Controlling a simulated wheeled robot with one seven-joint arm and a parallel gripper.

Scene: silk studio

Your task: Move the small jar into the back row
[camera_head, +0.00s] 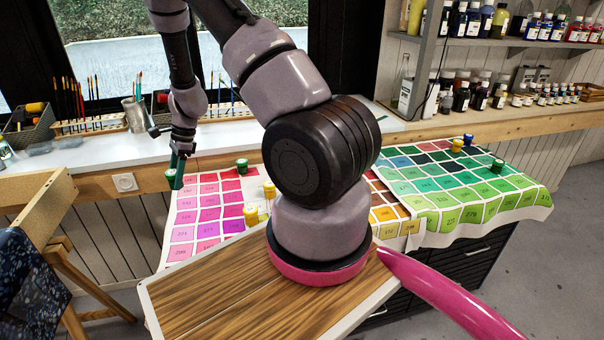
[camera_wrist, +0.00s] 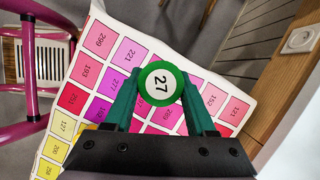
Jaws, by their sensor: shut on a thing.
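A small jar with a green lid marked 27 (camera_wrist: 160,83) sits between the two green fingers of my gripper (camera_wrist: 158,90) in the wrist view. The fingers are shut on it from both sides. The lid hides the jar's body. In the head view my gripper (camera_head: 178,168) is at the far left corner of the colour chart (camera_head: 180,252), with the green jar (camera_head: 170,178) at its fingertips. I cannot tell whether the jar touches the chart. Another green-lidded jar (camera_head: 242,166) stands on the chart to the right.
Yellow-lidded jars (camera_head: 269,190) stand nearer on the chart. A second chart (camera_head: 500,195) at the right holds a blue-lidded jar (camera_head: 468,139) and others. Behind is a white sill (camera_head: 110,155) with brushes. My arm hides the middle. A pink tube (camera_head: 450,290) shows at front right.

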